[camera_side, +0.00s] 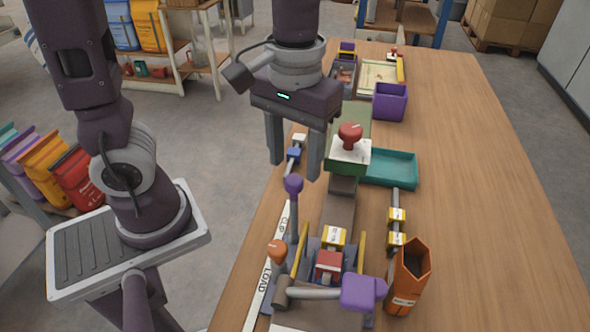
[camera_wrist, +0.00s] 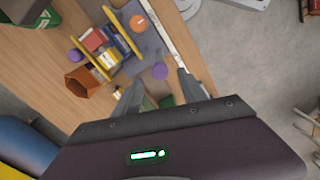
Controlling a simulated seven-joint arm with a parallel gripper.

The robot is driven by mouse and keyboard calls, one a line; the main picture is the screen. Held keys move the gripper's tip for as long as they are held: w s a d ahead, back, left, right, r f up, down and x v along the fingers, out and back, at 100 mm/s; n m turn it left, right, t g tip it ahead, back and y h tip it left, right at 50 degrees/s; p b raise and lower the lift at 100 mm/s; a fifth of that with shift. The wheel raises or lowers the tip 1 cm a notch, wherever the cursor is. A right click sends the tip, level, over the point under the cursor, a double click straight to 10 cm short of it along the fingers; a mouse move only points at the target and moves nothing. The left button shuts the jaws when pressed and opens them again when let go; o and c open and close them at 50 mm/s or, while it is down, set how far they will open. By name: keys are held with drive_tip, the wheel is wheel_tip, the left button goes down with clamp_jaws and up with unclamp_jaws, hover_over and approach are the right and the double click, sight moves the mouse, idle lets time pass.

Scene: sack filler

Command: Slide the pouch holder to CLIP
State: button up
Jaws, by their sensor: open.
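The pouch holder, with upright yellow side rails (camera_side: 362,250), stands low on the bench track, beside the LOAD end of the white label strip (camera_side: 265,290). A yellow pouch (camera_side: 333,237) and a red pouch (camera_side: 328,265) sit between the rails; the rails also show in the wrist view (camera_wrist: 124,33). An orange knob (camera_side: 277,250) stands left of the holder. My gripper (camera_side: 295,170) is open and empty, pointing down just above a purple ball knob (camera_side: 293,184) on an upright lever. In the wrist view this knob (camera_wrist: 160,70) appears between my fingertips. CLIP is printed farther along the strip.
A red mushroom knob (camera_side: 350,131) on a green-and-white press stands beside my fingers. A purple block handle (camera_side: 363,292) and an orange open container (camera_side: 409,276) are at the near end. A teal tray (camera_side: 402,168) lies right of the press. The bench's right side is clear.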

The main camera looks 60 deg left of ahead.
sight(295, 178)
drive_tip(key=shift+f, duration=1.6)
clamp_jaws()
